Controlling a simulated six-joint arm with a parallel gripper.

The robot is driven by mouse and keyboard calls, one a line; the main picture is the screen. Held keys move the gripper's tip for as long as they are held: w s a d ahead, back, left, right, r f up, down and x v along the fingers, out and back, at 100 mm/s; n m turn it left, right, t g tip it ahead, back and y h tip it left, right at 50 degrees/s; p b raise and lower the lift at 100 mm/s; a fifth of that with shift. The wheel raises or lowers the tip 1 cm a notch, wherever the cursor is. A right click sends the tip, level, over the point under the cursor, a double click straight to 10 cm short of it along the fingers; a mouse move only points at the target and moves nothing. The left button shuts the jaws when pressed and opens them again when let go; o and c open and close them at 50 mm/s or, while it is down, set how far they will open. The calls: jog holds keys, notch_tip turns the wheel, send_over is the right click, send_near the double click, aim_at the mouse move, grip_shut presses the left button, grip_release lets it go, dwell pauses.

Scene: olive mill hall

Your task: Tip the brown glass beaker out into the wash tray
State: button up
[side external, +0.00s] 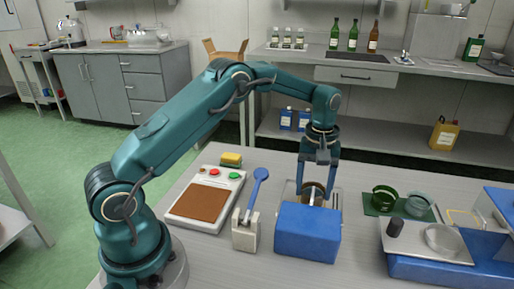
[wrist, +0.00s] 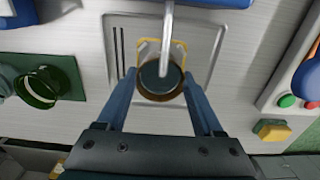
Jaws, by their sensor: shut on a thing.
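The brown glass beaker (wrist: 160,90) is between the two fingers of my gripper (wrist: 160,80), which is shut on it. In the wrist view I look down into its round mouth; it looks upright. In the side view my gripper (side external: 315,188) reaches down behind a blue box (side external: 308,232), and the beaker (side external: 307,187) is partly hidden there. A grey metal spout (wrist: 167,30) from the box reaches over the beaker's mouth. A slotted metal plate (wrist: 120,45) and a yellow frame (wrist: 148,45) lie beneath. I cannot tell which thing is the wash tray.
A green mat (side external: 372,211) with a green and a clear glass vessel is right. Another blue unit (side external: 432,270) with a metal top carries a glass dish. A panel with buttons (side external: 205,197), a yellow sponge (side external: 231,159) and a stand with a blue spoon (side external: 246,230) are left.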

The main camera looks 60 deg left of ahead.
jog(key=shift+w+a, duration=0.95)
jog(key=shift+r, duration=3.25)
jog(key=shift+f+m, duration=0.4)
jog(key=shift+m, duration=0.3)
jog(key=s+a+r+n, duration=0.1)
jog(key=s+a+r, duration=0.1)
jog(key=s+a, duration=0.65)
jog(key=s+a+r, duration=0.3)
jog(key=s+a, duration=0.5)
jog(key=a, duration=0.1)
send_over(265, 182)
notch_tip(265, 182, down, 7)
jog(key=shift+f, duration=0.15)
jog(key=shift+w+f, duration=0.1)
jog(key=shift+f, duration=1.9)
